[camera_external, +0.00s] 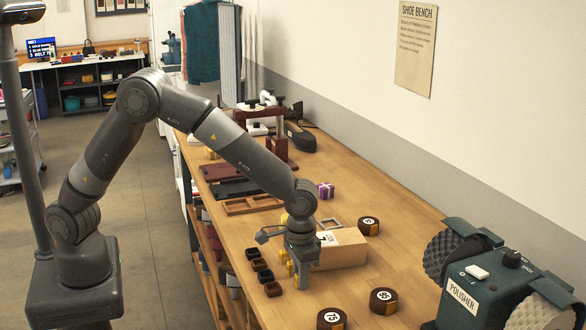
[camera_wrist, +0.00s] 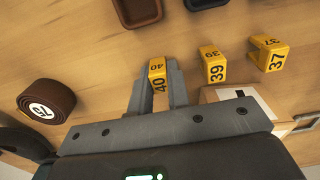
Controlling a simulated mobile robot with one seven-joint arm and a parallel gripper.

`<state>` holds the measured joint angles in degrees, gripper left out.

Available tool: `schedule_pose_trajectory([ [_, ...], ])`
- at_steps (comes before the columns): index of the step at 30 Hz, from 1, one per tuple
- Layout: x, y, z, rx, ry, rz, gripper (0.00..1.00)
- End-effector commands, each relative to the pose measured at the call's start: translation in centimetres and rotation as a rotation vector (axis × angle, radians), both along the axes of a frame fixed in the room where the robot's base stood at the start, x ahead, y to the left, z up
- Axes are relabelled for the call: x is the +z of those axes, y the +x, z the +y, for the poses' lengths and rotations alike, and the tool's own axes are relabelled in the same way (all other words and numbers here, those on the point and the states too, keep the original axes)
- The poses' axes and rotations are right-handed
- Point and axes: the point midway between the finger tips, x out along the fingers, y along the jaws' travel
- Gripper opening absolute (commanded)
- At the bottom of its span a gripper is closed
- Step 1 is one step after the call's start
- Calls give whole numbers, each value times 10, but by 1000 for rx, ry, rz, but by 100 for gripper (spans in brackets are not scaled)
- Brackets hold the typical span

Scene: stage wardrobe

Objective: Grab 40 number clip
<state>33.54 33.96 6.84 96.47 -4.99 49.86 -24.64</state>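The yellow number clip marked 40 (camera_wrist: 157,80) sits between the two grey fingers of my gripper (camera_wrist: 159,88) in the wrist view. The fingers lie close against both its sides, with no clear gap, and hide its edges. In the external view my gripper (camera_external: 302,272) points down at the bench, beside a cardboard box. Yellow clips marked 39 (camera_wrist: 214,66) and 37 (camera_wrist: 269,54) stand to the right of the 40 clip in the wrist view, apart from the fingers.
Brown round rolls lie on the bench, one marked 75 (camera_external: 331,319). The cardboard box (camera_external: 345,249) stands right by my gripper. Small dark trays (camera_external: 265,275) are to its left. The polisher (camera_external: 478,290) fills the right front. Some bare wood lies between box and rolls.

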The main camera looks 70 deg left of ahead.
Motion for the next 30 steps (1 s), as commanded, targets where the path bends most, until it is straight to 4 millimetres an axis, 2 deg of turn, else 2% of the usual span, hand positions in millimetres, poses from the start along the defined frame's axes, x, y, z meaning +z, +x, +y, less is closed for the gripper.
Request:
schedule_pose_trajectory([
  [5,0,0,0,0,0,0,0],
  [17,5,0,0,0,-1,-1,0],
  [22,23,1,0,0,-2,-3,0],
  [25,42,1,0,0,-3,-4,0],
  [30,64,-32,-21,-6,-3,-2,0],
])
